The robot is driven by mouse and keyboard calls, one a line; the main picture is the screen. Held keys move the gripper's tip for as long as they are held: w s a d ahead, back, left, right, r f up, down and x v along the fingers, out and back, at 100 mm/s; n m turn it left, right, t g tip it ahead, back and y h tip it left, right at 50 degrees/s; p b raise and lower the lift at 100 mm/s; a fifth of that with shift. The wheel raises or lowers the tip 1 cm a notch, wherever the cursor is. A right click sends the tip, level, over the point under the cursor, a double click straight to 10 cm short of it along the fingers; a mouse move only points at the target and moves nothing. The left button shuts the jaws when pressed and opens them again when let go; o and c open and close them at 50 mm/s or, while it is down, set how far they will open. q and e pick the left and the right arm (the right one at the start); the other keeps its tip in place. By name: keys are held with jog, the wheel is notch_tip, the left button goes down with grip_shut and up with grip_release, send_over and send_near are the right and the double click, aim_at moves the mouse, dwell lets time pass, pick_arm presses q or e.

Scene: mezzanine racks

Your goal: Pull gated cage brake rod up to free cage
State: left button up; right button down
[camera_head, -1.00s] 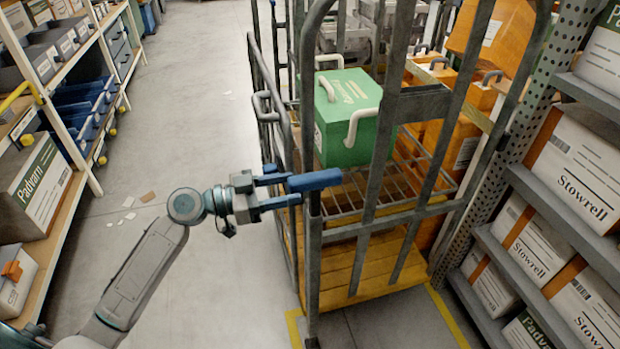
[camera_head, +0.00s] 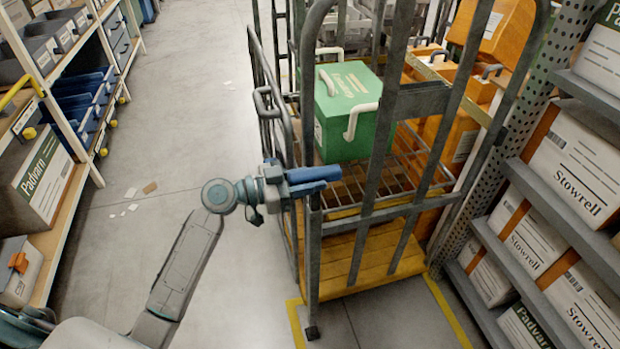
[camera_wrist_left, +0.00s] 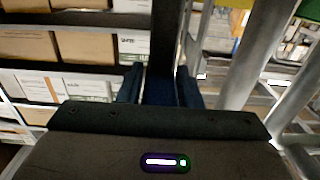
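The gated cage (camera_head: 365,240) is a grey barred roll cage with a yellow base. The rod below is partly hidden by the post. My right gripper does not show.
A perforated rack upright (camera_head: 480,190) and shelves of Stowrell cartons (camera_head: 580,170) stand close at right. A shelf with bins (camera_head: 75,185) stands at left. The floor aisle (camera_head: 190,110) between is mostly clear.

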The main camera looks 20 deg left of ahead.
pick_arm(q)
grip_shut()
notch_tip(320, 180, up, 5)
jog(key=shift+r+b, duration=0.15)
jog(key=shift+b, duration=0.25)
jog(key=shift+w+r, duration=0.1)
jog(key=shift+r, duration=0.35)
jog(key=shift+o, duration=0.8)
grip_release()
jog(key=o, duration=0.3)
jog(key=shift+a+f, duration=0.1)
jog(key=shift+f, duration=0.05)
